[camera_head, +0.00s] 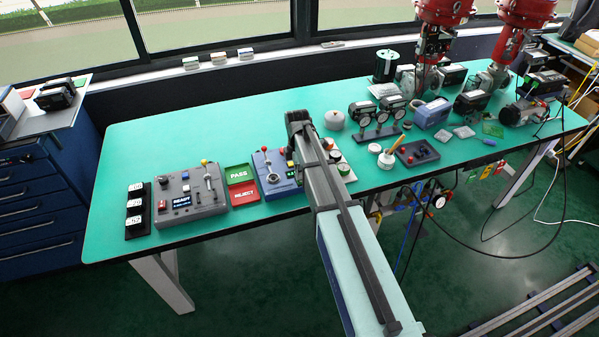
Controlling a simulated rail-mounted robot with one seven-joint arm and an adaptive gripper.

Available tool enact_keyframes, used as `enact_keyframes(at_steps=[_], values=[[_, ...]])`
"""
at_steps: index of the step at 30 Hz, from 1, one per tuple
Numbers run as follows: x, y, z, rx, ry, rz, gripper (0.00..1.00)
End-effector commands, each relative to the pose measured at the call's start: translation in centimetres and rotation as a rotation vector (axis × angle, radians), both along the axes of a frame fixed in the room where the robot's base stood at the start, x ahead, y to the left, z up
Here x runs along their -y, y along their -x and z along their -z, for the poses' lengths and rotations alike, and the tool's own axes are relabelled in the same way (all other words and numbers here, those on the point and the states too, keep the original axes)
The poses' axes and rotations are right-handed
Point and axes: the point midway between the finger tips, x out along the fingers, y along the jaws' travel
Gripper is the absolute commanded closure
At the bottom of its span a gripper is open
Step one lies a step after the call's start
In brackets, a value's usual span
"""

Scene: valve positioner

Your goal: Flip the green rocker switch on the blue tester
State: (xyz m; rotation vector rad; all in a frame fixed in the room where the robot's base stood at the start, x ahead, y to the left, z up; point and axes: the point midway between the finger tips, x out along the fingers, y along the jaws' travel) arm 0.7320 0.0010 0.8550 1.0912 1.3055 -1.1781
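The blue tester (273,187) sits near the front edge of the green table, right of the red and green trays. I cannot tell whether that patch is the green rocker switch or a display. My arm reaches up from the bottom right, across the tester's right part, and hides what lies there. My gripper's fingers are hidden behind my own arm.
A grey tester (188,203) with a READY display and the PASS (238,173) and REJECT (244,192) trays stand to the left. Gauges (376,115), a joystick box (417,153) and valves stand to the right. The table's back left is clear.

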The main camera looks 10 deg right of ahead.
Motion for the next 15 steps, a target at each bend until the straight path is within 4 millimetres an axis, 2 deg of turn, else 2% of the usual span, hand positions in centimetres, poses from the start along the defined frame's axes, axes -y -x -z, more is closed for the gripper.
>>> enact_keyframes(at_steps=[1,15], values=[[-0.03,-0.05,0.68,0.002,-0.001,0.000,1.00],[0.02,0.42,0.85,0.003,-0.002,0.000,1.00]])
